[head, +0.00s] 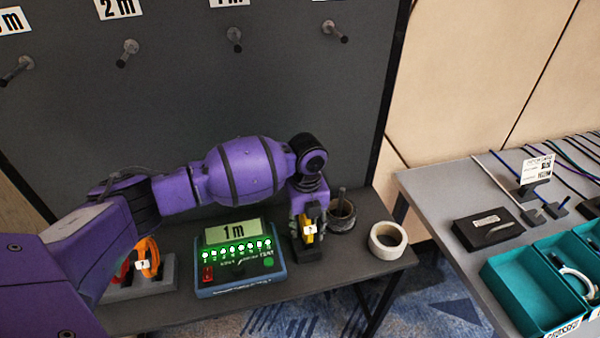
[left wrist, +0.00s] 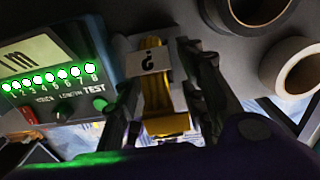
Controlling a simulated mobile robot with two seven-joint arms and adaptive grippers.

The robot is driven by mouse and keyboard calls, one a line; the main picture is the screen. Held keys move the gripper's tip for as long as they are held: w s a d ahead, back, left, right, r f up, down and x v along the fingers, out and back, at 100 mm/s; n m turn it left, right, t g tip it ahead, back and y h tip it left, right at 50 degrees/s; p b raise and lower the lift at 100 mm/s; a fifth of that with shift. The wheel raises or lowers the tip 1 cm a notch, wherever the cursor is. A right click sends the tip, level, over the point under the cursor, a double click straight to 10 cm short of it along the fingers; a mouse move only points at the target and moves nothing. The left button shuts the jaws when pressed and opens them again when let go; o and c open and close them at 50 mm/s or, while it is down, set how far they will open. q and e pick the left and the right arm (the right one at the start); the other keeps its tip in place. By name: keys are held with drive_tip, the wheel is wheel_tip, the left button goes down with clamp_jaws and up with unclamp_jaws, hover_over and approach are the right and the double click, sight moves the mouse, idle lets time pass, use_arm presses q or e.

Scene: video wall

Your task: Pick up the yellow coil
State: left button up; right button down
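The yellow coil (head: 309,226) stands upright in a dark holder on the dark bench, right of the tester, with a white tag on it. In the left wrist view the yellow coil (left wrist: 156,92) is between my fingers, with a white tag (left wrist: 154,62) at its top. My left gripper (head: 308,216) reaches down from above around the coil. In the left wrist view my left gripper (left wrist: 166,84) has its fingers apart, one on each side of the coil, with some gap visible. Contact is hard to tell. My right gripper is not in view.
A tester (head: 238,258) reading "1 m" stands left of the coil. Orange and red coils (head: 148,258) in a holder are further left. A dark roll (head: 342,216) and a white tape roll (head: 387,240) are to the right. Another table has teal bins (head: 535,290).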

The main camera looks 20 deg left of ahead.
use_arm(q)
drive_tip(key=shift+f, duration=0.35)
clamp_jaws()
drive_tip(key=shift+w, duration=0.1)
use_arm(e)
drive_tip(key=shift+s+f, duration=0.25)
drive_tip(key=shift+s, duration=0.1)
use_arm(q)
drive_tip(key=shift+r, duration=0.1)
drive_tip(key=shift+r, duration=0.6)
wheel_tip(320, 180, up, 2)
drive_tip(key=shift+r, duration=0.2)
drive_tip(key=s+r, duration=0.1)
drive_tip(key=s+d+r, duration=0.1)
drive_tip(key=s+r, duration=0.1)
drive_tip(key=s+r+p, duration=0.1)
drive_tip(key=r, duration=0.1)
drive_tip(key=shift+s+d+r, duration=0.15)
drive_tip(key=shift+d, duration=0.2)
drive_tip(key=s+d+r, duration=0.3)
drive_tip(key=s+r, duration=0.1)
drive_tip(key=s, duration=0.5)
drive_tip(key=shift+d+p, duration=0.2)
drive_tip(key=shift+p, duration=0.1)
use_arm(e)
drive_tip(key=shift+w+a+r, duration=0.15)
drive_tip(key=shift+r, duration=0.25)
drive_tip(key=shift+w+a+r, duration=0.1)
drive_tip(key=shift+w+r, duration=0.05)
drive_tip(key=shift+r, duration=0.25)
